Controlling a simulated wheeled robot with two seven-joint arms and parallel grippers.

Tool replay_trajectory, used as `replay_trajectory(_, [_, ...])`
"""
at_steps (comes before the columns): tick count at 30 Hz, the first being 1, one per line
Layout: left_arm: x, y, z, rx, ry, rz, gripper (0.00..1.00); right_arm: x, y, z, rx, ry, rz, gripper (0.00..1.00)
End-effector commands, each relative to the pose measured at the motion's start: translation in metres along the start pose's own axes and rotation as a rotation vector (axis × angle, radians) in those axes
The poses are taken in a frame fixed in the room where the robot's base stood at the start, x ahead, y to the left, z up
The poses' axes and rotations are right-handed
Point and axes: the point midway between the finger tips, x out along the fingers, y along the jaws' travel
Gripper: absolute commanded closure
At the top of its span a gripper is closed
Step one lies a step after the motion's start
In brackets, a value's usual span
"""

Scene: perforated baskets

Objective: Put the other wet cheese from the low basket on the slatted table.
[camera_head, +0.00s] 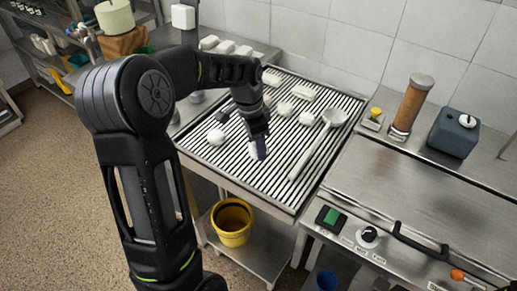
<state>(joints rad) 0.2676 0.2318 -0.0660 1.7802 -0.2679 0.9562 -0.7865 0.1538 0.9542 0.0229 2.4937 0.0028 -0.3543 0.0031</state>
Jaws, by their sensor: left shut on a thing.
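The slatted table (225,172) is in the middle of the head view, with dark gaps between pale slats. My left gripper (258,148) is over its front part, pointing down. It is shut on a white wet cheese (252,151), which is mostly hidden by the fingers. I cannot tell whether this cheese touches the slats. Several other white cheeses lie on the slats, one to the left of the gripper (216,137) and one behind it (285,109). I cannot make out the low basket. My right gripper is out of view.
A long-handled white ladle (333,118) lies across the table's right side. A yellow bucket (232,222) stands on the shelf below. A steel appliance (430,205) adjoins on the right. The slats between the gripper and ladle handle are clear.

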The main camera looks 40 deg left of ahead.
Motion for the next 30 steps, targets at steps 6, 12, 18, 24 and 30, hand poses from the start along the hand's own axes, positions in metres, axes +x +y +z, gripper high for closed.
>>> replay_trajectory(6, [0.002,-0.001,0.000,0.000,0.001,-0.002,0.90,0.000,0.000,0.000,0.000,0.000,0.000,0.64])
replay_trajectory(12, [0.011,0.000,0.002,-0.001,-0.001,0.001,0.90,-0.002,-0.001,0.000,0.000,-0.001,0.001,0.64])
replay_trajectory(18, [0.036,0.000,0.005,-0.001,-0.001,0.000,0.90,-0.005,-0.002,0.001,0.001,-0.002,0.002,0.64])
replay_trajectory(24, [0.039,-0.001,0.005,-0.001,0.001,-0.002,0.90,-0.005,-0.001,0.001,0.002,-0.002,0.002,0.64])
replay_trajectory(30, [0.043,-0.001,0.005,-0.001,0.001,-0.001,0.90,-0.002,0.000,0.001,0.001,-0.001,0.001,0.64])
